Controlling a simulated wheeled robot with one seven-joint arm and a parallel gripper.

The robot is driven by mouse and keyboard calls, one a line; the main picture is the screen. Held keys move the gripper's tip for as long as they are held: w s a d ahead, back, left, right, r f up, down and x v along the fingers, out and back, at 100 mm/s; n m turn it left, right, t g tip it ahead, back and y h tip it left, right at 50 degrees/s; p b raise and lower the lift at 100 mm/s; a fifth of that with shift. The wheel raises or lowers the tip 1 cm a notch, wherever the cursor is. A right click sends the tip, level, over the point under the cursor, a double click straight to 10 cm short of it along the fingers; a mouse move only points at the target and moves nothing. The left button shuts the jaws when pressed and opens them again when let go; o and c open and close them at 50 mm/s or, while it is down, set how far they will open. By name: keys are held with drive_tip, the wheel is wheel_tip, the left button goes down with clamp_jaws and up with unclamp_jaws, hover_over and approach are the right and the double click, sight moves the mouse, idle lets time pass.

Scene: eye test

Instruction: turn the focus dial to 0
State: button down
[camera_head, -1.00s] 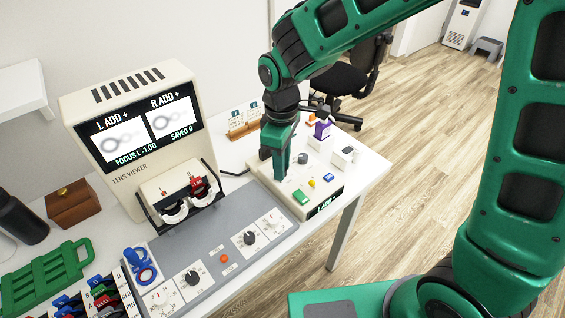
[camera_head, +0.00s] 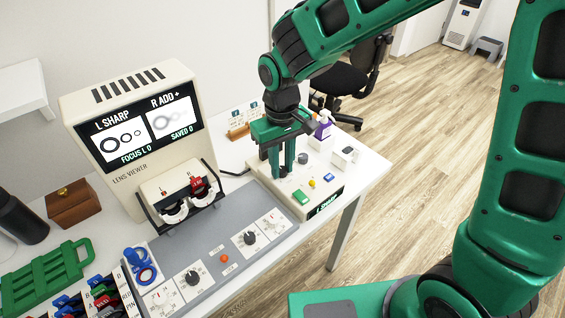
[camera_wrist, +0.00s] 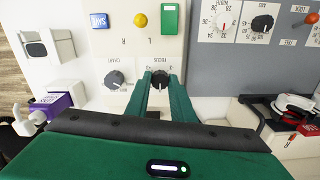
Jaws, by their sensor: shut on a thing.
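The focus dial (camera_wrist: 160,79) is a small dark knob on the white control box (camera_head: 326,196). My gripper (camera_wrist: 160,88) points down with one finger on each side of the dial and is shut on it. In the head view my gripper (camera_head: 283,172) stands over the back left of the box, and its fingers hide the dial there. The lens viewer screen (camera_head: 126,137) reads "L SHARP" and "FOCUS L 0" on its left half and "R ADD +" and "SAVED 0" on its right half. The box's front display also seems to read "L SHARP".
A second grey dial (camera_wrist: 114,80) sits close beside the focus dial. A green button (camera_wrist: 169,18), a yellow knob (camera_wrist: 140,20) and a blue button (camera_wrist: 99,20) share the box. The purple and white bottle (camera_head: 322,128) stands behind. The grey panel (camera_head: 215,255) lies left.

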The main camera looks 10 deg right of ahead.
sight(282, 167)
drive_tip(key=shift+w+d+r, duration=0.1)
drive_tip(key=shift+w+r, duration=0.05)
drive_tip(key=shift+w, duration=0.25)
drive_tip(key=c, duration=1.5)
unclamp_jaws()
drive_tip(key=shift+c, duration=0.2)
drive_tip(key=shift+s, duration=0.15)
wheel_tip(282, 167, up, 11)
drive_tip(key=shift+f, duration=0.2)
